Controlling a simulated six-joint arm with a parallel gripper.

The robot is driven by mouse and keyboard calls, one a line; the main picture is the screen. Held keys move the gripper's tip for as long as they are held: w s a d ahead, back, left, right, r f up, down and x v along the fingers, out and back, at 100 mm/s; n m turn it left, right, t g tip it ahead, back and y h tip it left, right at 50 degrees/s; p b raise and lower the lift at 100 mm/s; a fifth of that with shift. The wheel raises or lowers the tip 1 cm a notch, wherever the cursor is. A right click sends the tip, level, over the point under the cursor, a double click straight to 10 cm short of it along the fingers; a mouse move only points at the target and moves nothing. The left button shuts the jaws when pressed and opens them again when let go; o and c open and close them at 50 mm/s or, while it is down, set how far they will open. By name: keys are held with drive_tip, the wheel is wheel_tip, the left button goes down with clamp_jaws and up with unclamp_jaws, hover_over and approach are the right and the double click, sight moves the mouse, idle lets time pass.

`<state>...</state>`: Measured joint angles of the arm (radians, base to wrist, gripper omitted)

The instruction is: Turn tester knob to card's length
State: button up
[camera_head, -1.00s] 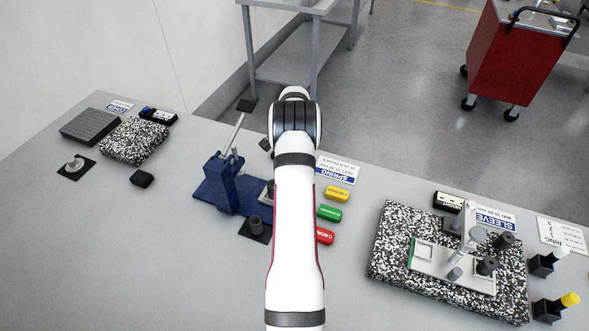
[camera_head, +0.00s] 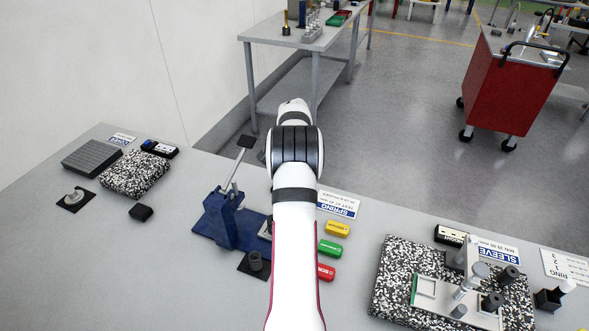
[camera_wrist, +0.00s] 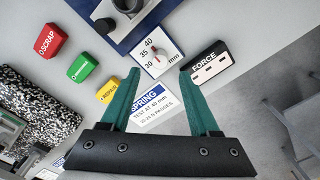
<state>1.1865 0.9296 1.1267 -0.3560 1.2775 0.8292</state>
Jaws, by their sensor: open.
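The blue spring tester (camera_head: 221,223) stands on the bench with its lever raised, left of my arm in the head view. In the wrist view, its white scale plate (camera_wrist: 153,47) reads 30, 35 and 40 mm and carries a small dark and red mark; I cannot clearly make out the knob. The SPRING card (camera_head: 338,205) lies right of my arm. In the wrist view the card (camera_wrist: 150,103) reads "TEST AT 40 mm", partly hidden by a finger. My gripper (camera_wrist: 159,73) is open and empty, its green fingers apart just below the scale plate. My arm hides it in the head view.
A black FORCE readout (camera_wrist: 208,63) sits near the right fingertip. Yellow (camera_head: 337,229), green (camera_head: 331,248) and red (camera_head: 323,271) blocks lie right of my arm. A speckled slab (camera_head: 393,262) with a sleeve fixture stands at right, another (camera_head: 134,175) at left.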

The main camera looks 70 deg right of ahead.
wheel_tip(320, 180, up, 9)
drive_tip(key=shift+f, duration=0.15)
drive_tip(key=w+a+r+n, duration=0.3)
drive_tip(key=a+n, duration=0.1)
drive_tip(key=a, duration=0.6)
drive_tip(key=w+a+r+n, duration=0.3)
drive_tip(key=a, duration=0.8)
drive_tip(key=w+a+r+n, duration=0.3)
drive_tip(key=w+a+n, duration=0.1)
drive_tip(key=a, duration=0.6)
drive_tip(key=s+a+f+n+y, duration=0.1)
drive_tip(key=s+a+f+n, duration=0.1)
drive_tip(key=s+a+n, duration=0.3)
drive_tip(key=s+a+f+n, duration=0.2)
drive_tip(key=s+a+n, duration=0.3)
drive_tip(key=s+a, duration=0.6)
drive_tip(key=a, duration=0.4)
drive_tip(key=shift+s+a+f+n+y, duration=0.25)
drive_tip(key=shift+s+a+n+y, duration=0.1)
drive_tip(key=shift+n+y, duration=0.05)
